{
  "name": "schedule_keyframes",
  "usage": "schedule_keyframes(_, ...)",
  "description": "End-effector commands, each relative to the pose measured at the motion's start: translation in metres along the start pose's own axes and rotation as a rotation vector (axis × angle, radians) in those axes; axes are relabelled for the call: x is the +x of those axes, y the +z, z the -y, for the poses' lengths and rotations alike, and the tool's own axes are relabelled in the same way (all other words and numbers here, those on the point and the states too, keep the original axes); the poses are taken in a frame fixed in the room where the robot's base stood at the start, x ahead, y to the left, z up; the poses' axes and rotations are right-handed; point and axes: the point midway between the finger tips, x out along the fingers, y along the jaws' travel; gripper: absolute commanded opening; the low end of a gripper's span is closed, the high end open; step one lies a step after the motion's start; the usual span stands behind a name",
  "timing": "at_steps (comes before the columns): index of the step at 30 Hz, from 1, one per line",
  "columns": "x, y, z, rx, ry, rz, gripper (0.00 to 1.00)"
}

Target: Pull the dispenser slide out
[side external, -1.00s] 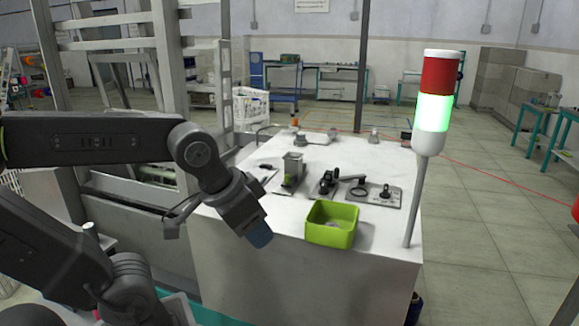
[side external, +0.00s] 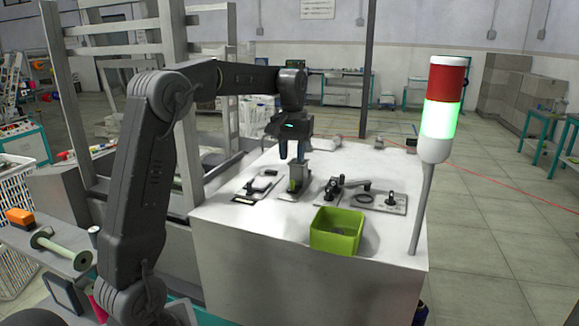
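The dispenser (side external: 298,178) appears to be the small upright grey block with a greenish lower part, standing on a flat plate on the white workbench (side external: 235,215). Its slide is too small to make out apart from the body. My gripper (side external: 292,157) points straight down right over the dispenser's top. Its two bluish fingers are apart with a gap between them, and nothing shows held. I cannot tell whether the fingertips touch the dispenser.
A green bin (side external: 336,231) stands at the bench's front edge. A winding fixture (side external: 385,202) with black parts lies right of the dispenser, and a small plate with dark parts (side external: 258,186) lies left. A signal tower (side external: 441,110) rises at the right corner, its green section lit.

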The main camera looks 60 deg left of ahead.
Motion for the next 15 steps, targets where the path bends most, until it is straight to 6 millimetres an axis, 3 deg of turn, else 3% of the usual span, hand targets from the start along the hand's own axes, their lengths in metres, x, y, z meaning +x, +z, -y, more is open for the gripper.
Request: schedule_keyframes(15,0.04,0.001,-0.001,0.003,0.0,0.001,0.34)
